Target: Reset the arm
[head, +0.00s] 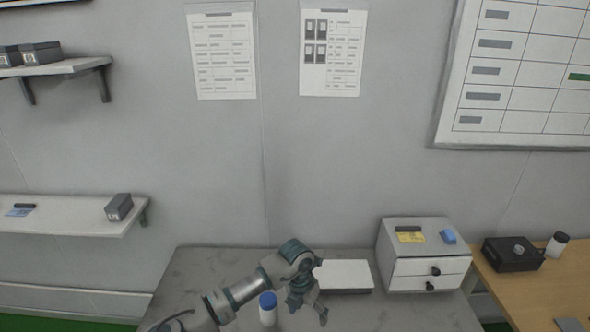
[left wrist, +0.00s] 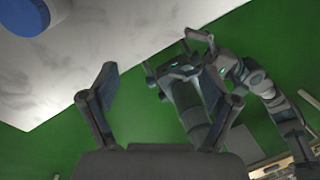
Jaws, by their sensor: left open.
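My left arm comes in from the lower left in the head view, over the grey table (head: 205,265). My left gripper (head: 307,312) hangs fingers-down near the front middle of the table. It is open, and I see nothing between its fingers. In the left wrist view its two fingers (left wrist: 155,85) stand apart, with green floor behind them. A white bottle with a blue cap (head: 268,309) stands just left of the gripper, partly cut by the frame edge. Its blue cap shows in the left wrist view (left wrist: 22,14). My right gripper is not in the head view.
A flat white box (head: 343,275) lies behind the gripper. A white drawer unit (head: 427,268) stands at the table's right. A wooden table (head: 545,300) beyond holds a black box (head: 512,254) and a white bottle (head: 557,245). Wall shelves (head: 75,216) are at left. Other parts of my body show in the wrist view.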

